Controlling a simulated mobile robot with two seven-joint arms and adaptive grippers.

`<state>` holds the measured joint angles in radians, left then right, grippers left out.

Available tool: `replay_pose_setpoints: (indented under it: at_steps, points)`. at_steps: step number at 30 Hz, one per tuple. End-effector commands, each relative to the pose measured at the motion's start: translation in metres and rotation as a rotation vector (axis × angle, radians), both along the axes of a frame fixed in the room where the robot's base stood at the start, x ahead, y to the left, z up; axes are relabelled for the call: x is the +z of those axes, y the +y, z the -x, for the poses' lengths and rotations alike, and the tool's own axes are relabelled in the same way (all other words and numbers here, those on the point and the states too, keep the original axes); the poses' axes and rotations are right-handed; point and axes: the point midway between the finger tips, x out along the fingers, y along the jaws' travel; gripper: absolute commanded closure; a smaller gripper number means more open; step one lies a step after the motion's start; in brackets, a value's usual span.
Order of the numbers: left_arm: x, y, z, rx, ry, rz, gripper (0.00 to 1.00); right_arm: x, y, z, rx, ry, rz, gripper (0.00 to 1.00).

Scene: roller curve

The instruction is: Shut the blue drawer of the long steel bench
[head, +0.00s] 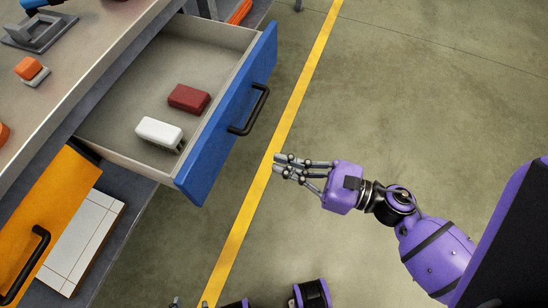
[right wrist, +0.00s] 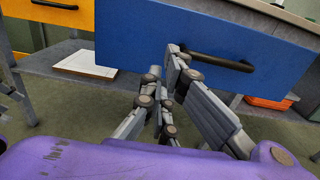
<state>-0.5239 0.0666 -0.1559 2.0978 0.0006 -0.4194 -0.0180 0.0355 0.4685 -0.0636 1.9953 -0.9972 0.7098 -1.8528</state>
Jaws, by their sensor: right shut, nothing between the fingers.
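The blue drawer (head: 232,122) of the long steel bench (head: 75,75) stands pulled out, with its black bar handle (head: 249,110) on the front. A dark red block (head: 188,97) and a white block (head: 158,131) lie inside it. My right gripper (head: 277,164) is shut and empty, to the right of the drawer front and a little below the handle in the head view. In the right wrist view the blue front (right wrist: 125,40) and handle (right wrist: 218,62) fill the space beyond the fingers (right wrist: 163,60). I cannot tell whether a fingertip touches. Part of my left gripper may show at the bottom edge.
An orange drawer (head: 45,215) with a black handle is at the lower left. A white-topped board (head: 88,235) lies on the lower shelf. An orange block (head: 28,67) is on the bench top. The floor right of the yellow line (head: 290,125) is open.

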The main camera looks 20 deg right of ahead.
Motion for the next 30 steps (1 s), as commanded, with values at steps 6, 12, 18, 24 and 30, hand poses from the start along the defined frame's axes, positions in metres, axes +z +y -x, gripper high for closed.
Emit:
replay_pose_setpoints:
  at_steps: [6, 12, 18, 24, 30]
  points:
    - [0.005, -0.001, 0.001, -0.004, 0.002, -0.001, 0.60, 0.003, 0.039, -0.029, 0.001, -0.002, -0.005, 1.00]
    - [0.011, -0.002, 0.000, -0.009, -0.002, -0.002, 0.60, 0.003, 0.071, -0.052, -0.001, -0.001, -0.003, 1.00]
    - [0.016, -0.002, -0.004, -0.013, -0.009, -0.002, 0.60, 0.001, 0.090, -0.067, -0.002, 0.000, -0.003, 1.00]
    - [0.017, -0.003, -0.005, -0.013, -0.012, -0.002, 0.60, 0.000, 0.096, -0.070, -0.002, 0.003, -0.002, 1.00]
    - [0.017, -0.002, -0.005, -0.013, -0.013, -0.002, 0.60, 0.000, 0.096, -0.070, -0.002, 0.003, -0.002, 1.00]
